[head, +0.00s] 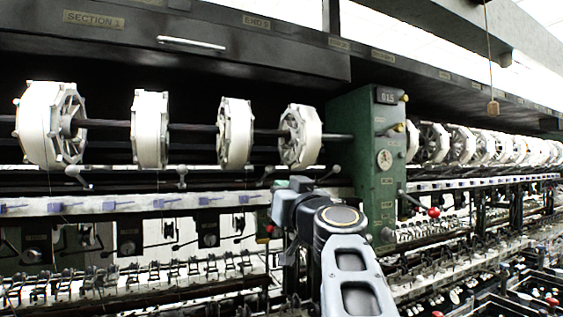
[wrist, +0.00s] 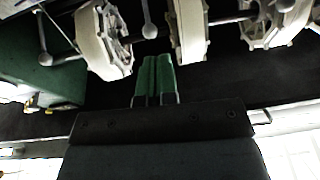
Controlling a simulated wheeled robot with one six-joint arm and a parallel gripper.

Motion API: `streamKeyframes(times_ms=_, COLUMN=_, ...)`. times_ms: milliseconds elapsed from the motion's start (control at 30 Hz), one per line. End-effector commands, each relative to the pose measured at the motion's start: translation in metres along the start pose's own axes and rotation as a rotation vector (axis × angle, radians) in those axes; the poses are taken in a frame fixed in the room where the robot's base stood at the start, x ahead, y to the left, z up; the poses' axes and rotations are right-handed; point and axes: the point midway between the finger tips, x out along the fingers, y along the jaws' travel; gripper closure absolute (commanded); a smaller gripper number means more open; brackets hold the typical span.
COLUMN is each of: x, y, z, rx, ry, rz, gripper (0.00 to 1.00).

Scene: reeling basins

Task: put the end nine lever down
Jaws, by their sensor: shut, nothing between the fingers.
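Several small grey levers with ball knobs stand along the rail below the reels. In the wrist view one ball-ended lever (wrist: 148,29) shows between two reels, and another (wrist: 45,57) shows in front of the green post. My gripper (wrist: 157,62) has green fingers pressed together, empty, and apart from both levers. Its fingertips are hard to make out in the head view.
White reels (head: 150,130) sit on a dark shaft above the rail. The green post (head: 380,165) with a gauge stands right of my arm. A red-knobbed lever (head: 433,212) sticks out right of it. A pull handle (head: 491,107) hangs at the upper right.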

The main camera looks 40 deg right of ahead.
Motion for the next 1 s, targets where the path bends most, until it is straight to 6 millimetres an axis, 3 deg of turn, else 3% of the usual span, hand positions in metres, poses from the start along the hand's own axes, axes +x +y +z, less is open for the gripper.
streamKeyframes(times_ms=33, x=0.0, y=0.005, z=-0.016, rx=-0.012, ry=0.027, rz=0.019, gripper=1.0)
streamKeyframes(times_ms=100, x=-0.001, y=0.01, z=-0.029, rx=-0.024, ry=0.055, rz=0.037, gripper=1.0)
streamKeyframes(times_ms=233, x=0.002, y=0.015, z=-0.041, rx=-0.036, ry=0.08, rz=0.052, gripper=1.0)
streamKeyframes(times_ms=1000, x=0.099, y=0.022, z=-0.047, rx=-0.039, ry=0.081, rz=0.056, gripper=1.0)
